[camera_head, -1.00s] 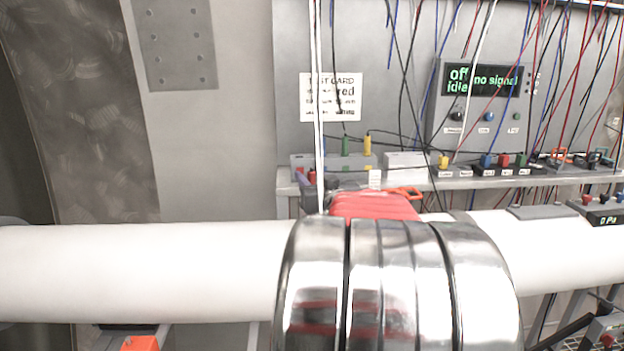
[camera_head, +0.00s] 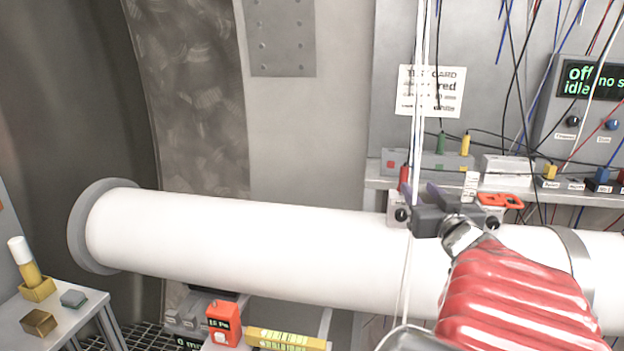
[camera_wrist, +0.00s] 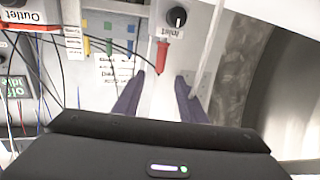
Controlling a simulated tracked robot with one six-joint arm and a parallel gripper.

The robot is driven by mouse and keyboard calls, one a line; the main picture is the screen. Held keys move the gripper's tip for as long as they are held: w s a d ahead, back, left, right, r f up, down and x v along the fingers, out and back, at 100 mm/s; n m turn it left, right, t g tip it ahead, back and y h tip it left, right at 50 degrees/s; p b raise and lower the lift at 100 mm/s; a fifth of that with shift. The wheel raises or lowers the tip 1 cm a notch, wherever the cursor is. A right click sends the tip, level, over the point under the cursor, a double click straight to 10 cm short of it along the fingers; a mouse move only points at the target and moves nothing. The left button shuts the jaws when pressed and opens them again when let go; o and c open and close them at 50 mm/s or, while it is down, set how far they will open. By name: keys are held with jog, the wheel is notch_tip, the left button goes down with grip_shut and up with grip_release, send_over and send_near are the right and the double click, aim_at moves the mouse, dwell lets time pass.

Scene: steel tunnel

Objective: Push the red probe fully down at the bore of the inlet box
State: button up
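The inlet box (camera_wrist: 173,20) is a pale box with a black knob and an "Inlet" label, upside down at the top of the wrist view. The red probe (camera_wrist: 163,56) shows at the box, its narrow end towards my gripper. In the head view, the red probe (camera_head: 404,175) rises behind my gripper (camera_head: 427,194), which partly hides the box. My gripper (camera_wrist: 158,82) is open and empty in the wrist view. Its purple fingers are apart, with the probe just beyond the gap between the tips. How deep the probe sits cannot be told.
A white pipe (camera_head: 250,240) runs across below the shelf. A grey box with coloured plugs (camera_head: 432,162) and an orange clip (camera_head: 500,200) are close by. Thin cables hang around my gripper. A small table (camera_head: 75,325) stands at lower left.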

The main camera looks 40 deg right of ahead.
jog(key=v, duration=0.3)
jog(key=shift+f, duration=0.1)
dwell(0.8)
notch_tip(320, 180, down, 8)
jog(key=w+m+g, duration=0.2)
jog(key=g, duration=0.4)
jog(key=a+f+n+g+y, duration=0.1)
jog(key=a+f+g+y, duration=0.25)
jog(key=a+f, duration=0.55)
jog(key=s+a+n+y, duration=0.2)
jog(key=a+n+y, duration=0.1)
jog(key=a, duration=1.3)
jog(key=s+a+n+y, duration=0.2)
jog(key=a+n+y, duration=0.1)
jog(key=a, duration=1.4)
jog(key=shift+s+f+n, duration=0.2)
jog(key=shift+s+n, duration=0.15)
jog(key=shift+n, duration=0.45)
